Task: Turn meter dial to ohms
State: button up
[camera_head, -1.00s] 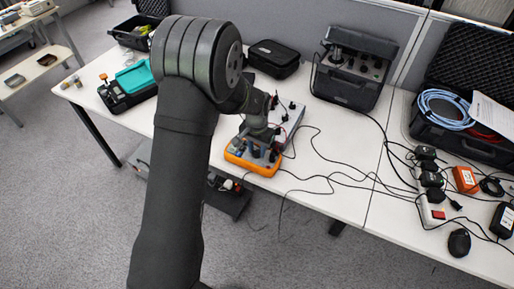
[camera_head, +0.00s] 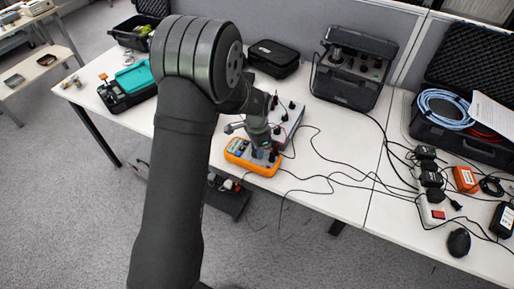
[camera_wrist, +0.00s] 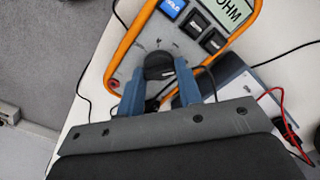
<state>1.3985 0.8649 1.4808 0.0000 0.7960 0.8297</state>
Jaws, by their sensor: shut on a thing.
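The orange-rimmed meter (camera_head: 239,148) lies on the white table in the head view, partly hidden by my arm. In the wrist view the meter (camera_wrist: 122,62) shows its grey face, and its screen (camera_wrist: 226,14) reads "OHM". The round black dial (camera_wrist: 158,66) is on the face below the buttons. My gripper (camera_wrist: 158,82) has its two blue fingers on either side of the dial, shut on it. The dial's pointer mark cannot be made out. In the head view my gripper (camera_head: 264,152) is over the right part of the meter.
Black leads (camera_head: 325,178) run over the table to the right. A black pouch (camera_head: 274,58) and an open instrument case (camera_head: 347,88) stand at the back.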

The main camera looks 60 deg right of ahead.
dwell(0.4)
jog(key=o, duration=1)
notch_tip(320, 180, up, 18)
jog(key=shift+f, duration=0.25)
jog(key=shift+f, duration=0.1)
notch_tip(320, 180, down, 17)
jog(key=shift+f, duration=0.15)
dwell(0.4)
